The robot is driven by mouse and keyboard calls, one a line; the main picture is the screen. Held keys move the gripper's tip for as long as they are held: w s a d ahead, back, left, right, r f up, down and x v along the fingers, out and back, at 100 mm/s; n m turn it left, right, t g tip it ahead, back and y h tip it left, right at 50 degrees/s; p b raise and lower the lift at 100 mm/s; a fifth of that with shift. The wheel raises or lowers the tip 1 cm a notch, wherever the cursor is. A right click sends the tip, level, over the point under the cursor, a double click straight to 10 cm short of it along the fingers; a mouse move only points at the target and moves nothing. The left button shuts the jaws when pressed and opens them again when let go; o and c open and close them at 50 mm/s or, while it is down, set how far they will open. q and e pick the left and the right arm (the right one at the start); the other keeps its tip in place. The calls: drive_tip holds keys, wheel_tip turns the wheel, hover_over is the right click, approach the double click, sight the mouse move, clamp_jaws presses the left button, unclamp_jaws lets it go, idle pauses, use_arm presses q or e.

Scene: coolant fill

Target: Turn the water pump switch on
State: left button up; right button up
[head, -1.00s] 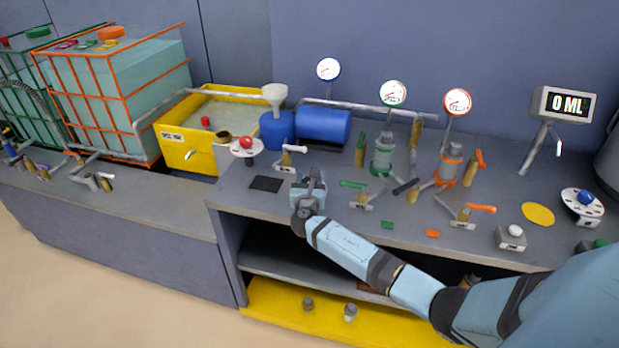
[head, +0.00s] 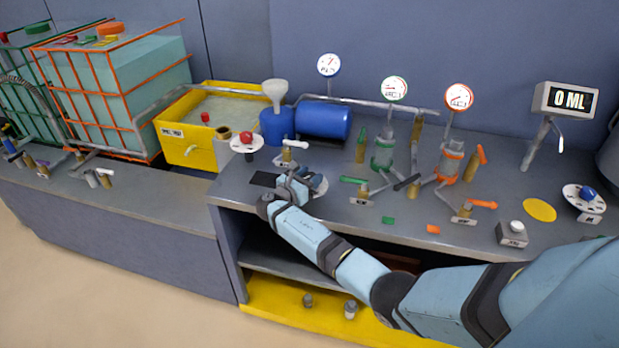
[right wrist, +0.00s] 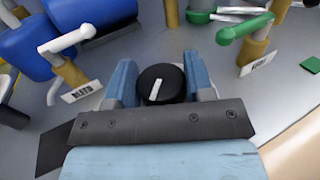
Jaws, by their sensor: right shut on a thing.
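A round black switch knob (right wrist: 160,84) with a white pointer line sits between the two blue fingers of my right gripper (right wrist: 162,76) in the right wrist view. The fingers are shut on its sides. I can read no label on this knob. In the head view my right gripper (head: 297,187) is low over the front left part of the grey bench and largely hides the knob. Part of a grey round plate (head: 320,185) shows beside it. My left gripper is not in view.
A bleed valve with a white handle (head: 294,144) stands just behind. A green-handled valve (head: 354,181) is to the right. A blue tank (head: 324,122), a yellow basin (head: 187,146) and a red-knob dial (head: 246,139) stand farther back. A black square (head: 264,179) lies left.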

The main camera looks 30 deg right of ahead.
idle(0.4)
drive_tip(key=o, duration=0.9)
drive_tip(key=shift+o, duration=0.2)
drive_tip(key=v, duration=1.3)
drive_tip(key=shift+a, duration=0.4)
drive_tip(key=shift+s, duration=0.1)
